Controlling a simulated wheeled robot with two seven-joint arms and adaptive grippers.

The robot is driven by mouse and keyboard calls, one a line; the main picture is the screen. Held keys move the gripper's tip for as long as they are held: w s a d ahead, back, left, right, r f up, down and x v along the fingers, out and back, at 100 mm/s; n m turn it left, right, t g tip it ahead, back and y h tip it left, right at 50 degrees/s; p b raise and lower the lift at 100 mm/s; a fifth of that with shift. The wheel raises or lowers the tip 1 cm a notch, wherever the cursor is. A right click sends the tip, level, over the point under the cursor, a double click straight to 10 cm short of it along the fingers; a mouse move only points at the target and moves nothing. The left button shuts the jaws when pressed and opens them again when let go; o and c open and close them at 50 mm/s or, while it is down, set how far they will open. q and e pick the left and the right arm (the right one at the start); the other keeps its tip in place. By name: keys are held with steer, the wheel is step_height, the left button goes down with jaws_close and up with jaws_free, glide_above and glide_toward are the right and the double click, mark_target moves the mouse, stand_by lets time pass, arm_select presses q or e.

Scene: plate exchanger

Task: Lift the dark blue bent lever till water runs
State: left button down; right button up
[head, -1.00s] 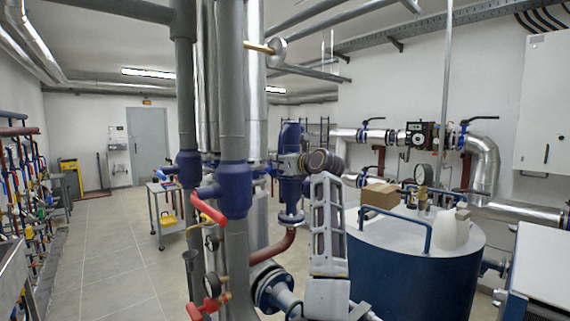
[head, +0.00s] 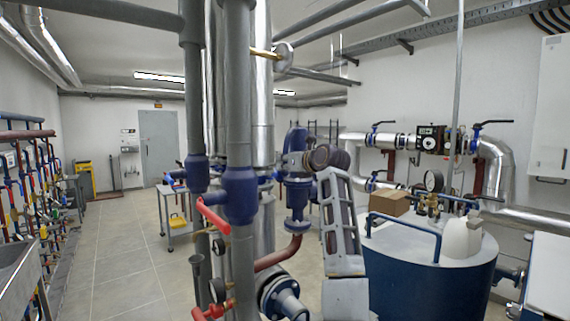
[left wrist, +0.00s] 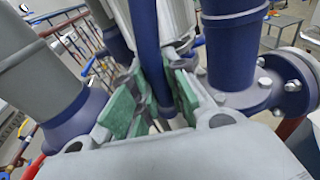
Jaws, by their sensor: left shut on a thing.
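In the left wrist view a dark blue bar (left wrist: 146,45), which looks like the bent lever, runs down between the green finger pads. My left gripper (left wrist: 160,92) is shut on it. In the head view my left gripper (head: 292,162) is small and partly covered, beside a blue fitting (head: 297,198) behind the grey pipes. The lever's bend and its far end are hidden there, and I cannot tell its angle. No running water shows in either view. My right gripper is not in view.
Upright grey pipes (head: 238,120) with blue joints stand just left of my arm. A red valve handle (head: 213,214) sticks out from them. The tiled floor (head: 115,265) at the left is clear.

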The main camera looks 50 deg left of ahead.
arm_select(q)
steer(key=shift+r, duration=0.3)
steer(key=c, duration=1.7)
jaws_free()
steer(key=shift+c, duration=0.2)
steer(key=shift+o, duration=0.4)
steer(key=shift+f, duration=0.2)
steer(key=shift+d, duration=0.1)
steer(key=v, duration=1.2)
